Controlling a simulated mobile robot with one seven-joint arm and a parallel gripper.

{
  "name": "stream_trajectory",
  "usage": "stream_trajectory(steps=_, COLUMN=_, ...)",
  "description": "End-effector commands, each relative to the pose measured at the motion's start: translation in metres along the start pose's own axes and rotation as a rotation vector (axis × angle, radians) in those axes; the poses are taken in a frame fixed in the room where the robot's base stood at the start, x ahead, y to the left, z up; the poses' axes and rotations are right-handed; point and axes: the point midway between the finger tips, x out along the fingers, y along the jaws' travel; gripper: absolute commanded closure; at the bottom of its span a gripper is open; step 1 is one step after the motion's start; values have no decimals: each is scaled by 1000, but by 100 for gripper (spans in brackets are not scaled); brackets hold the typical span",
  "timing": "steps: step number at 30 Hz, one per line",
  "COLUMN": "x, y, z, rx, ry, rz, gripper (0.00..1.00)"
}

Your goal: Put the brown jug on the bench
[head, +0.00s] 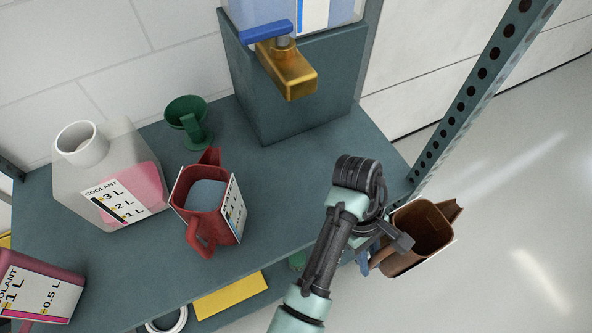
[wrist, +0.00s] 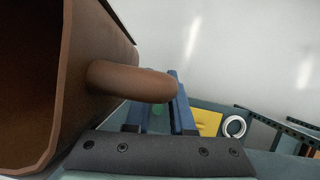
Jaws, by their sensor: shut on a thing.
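The brown jug (head: 418,238) hangs just past the right end of the grey-green bench (head: 300,190), over the floor, with its mouth up and somewhat tilted. My gripper (head: 372,258) is shut on its handle; my arm hides part of the handle and the bench edge in the head view. In the wrist view the jug (wrist: 45,85) fills the left side, and its handle runs between the blue fingers of my gripper (wrist: 158,102).
A red jug (head: 205,195) with a blue-grey content, a clear coolant container (head: 110,180), a green funnel (head: 188,118) and a pink coolant jug (head: 40,290) stand on the bench. A box with a brass tap (head: 287,72) stands at the back. A perforated post (head: 480,85) rises at the right corner.

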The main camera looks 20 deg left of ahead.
Motion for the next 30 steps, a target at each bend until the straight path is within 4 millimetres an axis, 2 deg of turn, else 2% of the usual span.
stream_trajectory(steps=3, x=-22, y=-10, z=8, rx=-261, ry=-2, rz=124, gripper=100)
stream_trajectory(steps=9, x=-59, y=-32, z=17, rx=-676, ry=0, rz=310, gripper=100)
stream_trajectory(steps=15, x=-84, y=-50, z=24, rx=-952, ry=0, rz=434, gripper=100)
stream_trajectory(steps=19, x=-92, y=-55, z=24, rx=-1035, ry=0, rz=471, gripper=100)
stream_trajectory(steps=23, x=-102, y=-54, z=8, rx=-1057, ry=1, rz=481, gripper=100)
stream_trajectory(steps=30, x=-128, y=-45, z=-50, rx=-1056, ry=2, rz=481, gripper=100)
